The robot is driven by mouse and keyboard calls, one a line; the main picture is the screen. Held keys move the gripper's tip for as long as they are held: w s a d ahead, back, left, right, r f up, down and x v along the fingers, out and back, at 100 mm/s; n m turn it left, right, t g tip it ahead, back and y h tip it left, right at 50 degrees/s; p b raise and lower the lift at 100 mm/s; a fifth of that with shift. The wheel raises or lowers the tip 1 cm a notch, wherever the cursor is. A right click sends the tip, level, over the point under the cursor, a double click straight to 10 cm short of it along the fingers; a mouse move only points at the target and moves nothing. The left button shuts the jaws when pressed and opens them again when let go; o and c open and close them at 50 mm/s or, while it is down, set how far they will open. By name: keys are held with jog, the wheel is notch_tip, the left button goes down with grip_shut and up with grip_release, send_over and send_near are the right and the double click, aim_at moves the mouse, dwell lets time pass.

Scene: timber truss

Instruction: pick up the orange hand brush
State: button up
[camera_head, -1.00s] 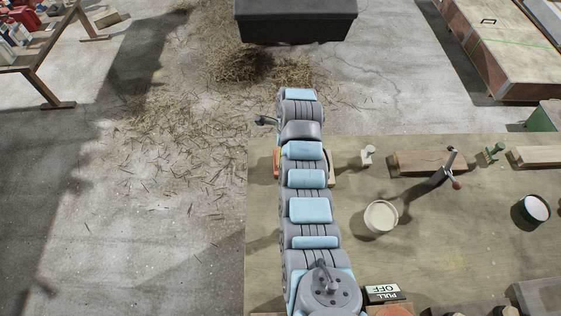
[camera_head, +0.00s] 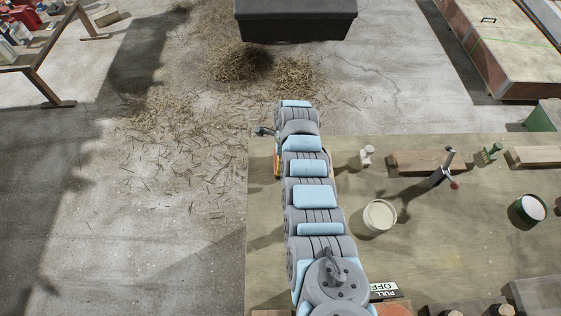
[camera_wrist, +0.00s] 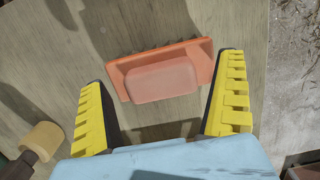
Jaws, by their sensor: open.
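The orange hand brush (camera_wrist: 195,58) lies on the wooden board in the wrist view, with a paler pinkish block-shaped part along its near side. In the head view only a thin orange edge of it (camera_head: 277,164) shows beside my arm, near the board's left edge. My gripper (camera_wrist: 164,76) is open, its yellow ribbed fingers on either side of the brush in the picture, with nothing held. I cannot tell the height left between the fingers and the brush. The gripper is hidden by my arm in the head view.
The wooden board (camera_head: 310,270) ends close to the brush's left. A pale round tub (camera_head: 379,216), a wood block (camera_head: 430,161), an upright clamp (camera_head: 443,168) and a second tub (camera_head: 530,208) stand to the right. A rounded wooden handle (camera_wrist: 44,140) shows at the wrist view's lower left.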

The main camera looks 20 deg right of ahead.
jog(key=c, duration=1.3)
jog(key=shift+c, duration=0.3)
jog(key=shift+r, duration=0.1)
